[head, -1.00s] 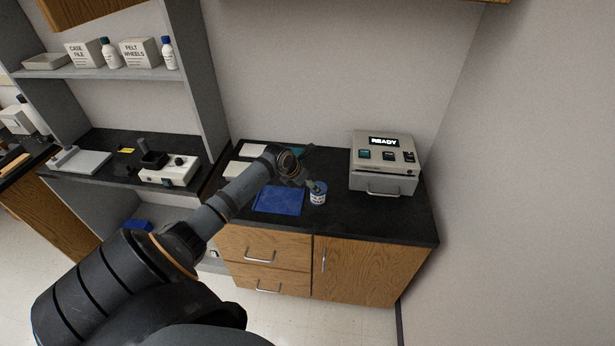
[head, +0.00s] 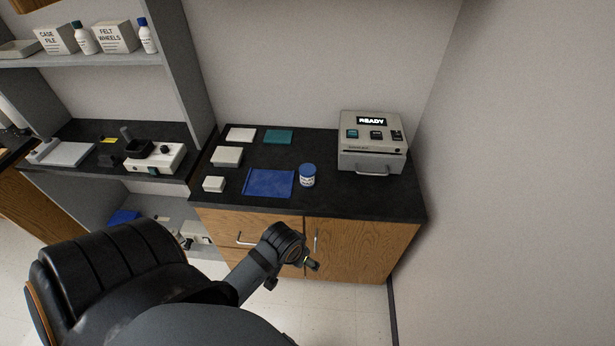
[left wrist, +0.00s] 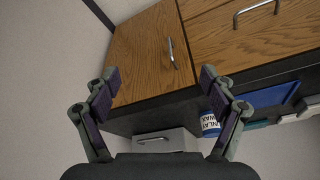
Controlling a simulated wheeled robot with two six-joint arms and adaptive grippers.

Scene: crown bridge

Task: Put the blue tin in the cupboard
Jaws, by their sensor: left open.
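The blue tin (head: 308,176), with a blue lid and white label, stands upright on the black counter just right of a blue mat (head: 268,184). It also shows in the left wrist view (left wrist: 210,124), partly behind a finger. The cupboard (head: 365,250) is under the counter, its wooden door shut, with a vertical metal handle (head: 316,243) near its left edge. My left gripper (head: 313,264) is open and empty in front of the cupboard. In the left wrist view its spread fingers (left wrist: 158,75) face the door, with the handle (left wrist: 172,50) ahead between them. My right gripper is not in view.
A grey machine reading READY (head: 372,145) stands on the counter's right. Several white blocks and a teal pad (head: 279,137) lie at the left and back. Drawers with a handle (head: 246,240) adjoin the cupboard. A wall (head: 480,180) closes off the right side.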

